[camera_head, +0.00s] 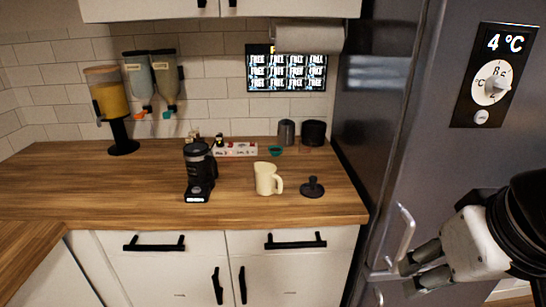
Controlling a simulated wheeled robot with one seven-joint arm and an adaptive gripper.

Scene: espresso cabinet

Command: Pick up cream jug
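The cream jug (265,180) stands upright on the wooden counter, near its front edge and right of the middle. Its handle points to the right. My gripper (408,276) is at the lower right, in front of the grey fridge. Its two fingers point left, look parted and hold nothing. It is well to the right of the jug and apart from it.
A black coffee grinder (200,172) stands left of the jug, and a black tamper (312,187) stands to its right. Behind are a small teal cup (275,151) and dark canisters (314,133). The fridge (385,120) has a handle (404,237) close to my gripper. The left counter is mostly clear.

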